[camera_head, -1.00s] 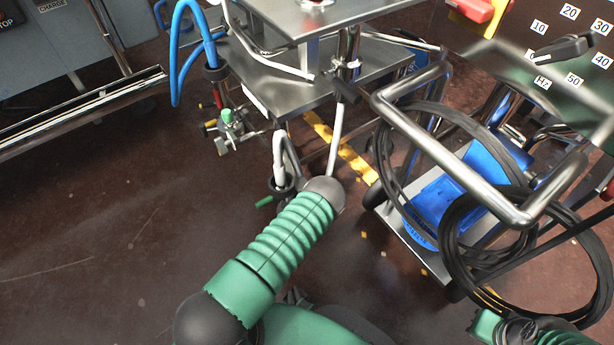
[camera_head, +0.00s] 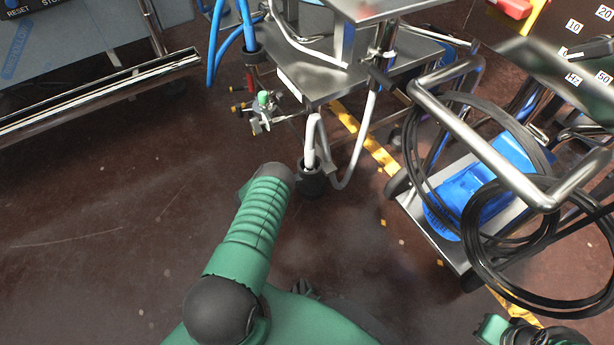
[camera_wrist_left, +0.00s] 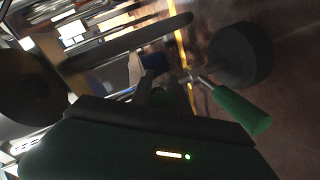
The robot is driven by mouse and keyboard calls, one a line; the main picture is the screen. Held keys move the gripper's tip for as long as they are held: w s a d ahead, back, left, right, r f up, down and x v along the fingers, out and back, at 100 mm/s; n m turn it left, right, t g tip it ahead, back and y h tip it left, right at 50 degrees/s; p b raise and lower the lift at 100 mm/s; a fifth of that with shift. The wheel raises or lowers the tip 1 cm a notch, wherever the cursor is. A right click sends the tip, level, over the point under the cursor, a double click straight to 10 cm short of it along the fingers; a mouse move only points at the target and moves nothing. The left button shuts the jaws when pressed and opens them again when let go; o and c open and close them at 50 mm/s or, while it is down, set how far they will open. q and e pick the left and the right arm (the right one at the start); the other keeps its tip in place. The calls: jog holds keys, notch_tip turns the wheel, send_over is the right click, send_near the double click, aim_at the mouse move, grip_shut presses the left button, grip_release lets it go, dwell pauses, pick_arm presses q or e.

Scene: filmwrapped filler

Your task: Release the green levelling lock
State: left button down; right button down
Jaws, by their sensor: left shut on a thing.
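In the left wrist view a green lever handle (camera_wrist_left: 242,110) on a metal stem slants out beside a black round wheel or foot (camera_wrist_left: 240,55). My left gripper (camera_wrist_left: 160,92) is dark and blurred there, left of that handle.
The floor at left is clear.

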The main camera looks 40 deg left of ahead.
pick_arm(q)
jog(key=shift+s+a+f+m+g+h, duration=0.15)
jog(key=shift+a+m+g+h, duration=0.15)
jog(key=shift+m+h, duration=0.15)
jog(key=c, duration=1.6)
grip_release()
jog(key=shift+c, duration=0.2)
jog(key=o, duration=0.4)
jog(key=shift+a, duration=0.1)
jog(key=shift+c, duration=0.2)
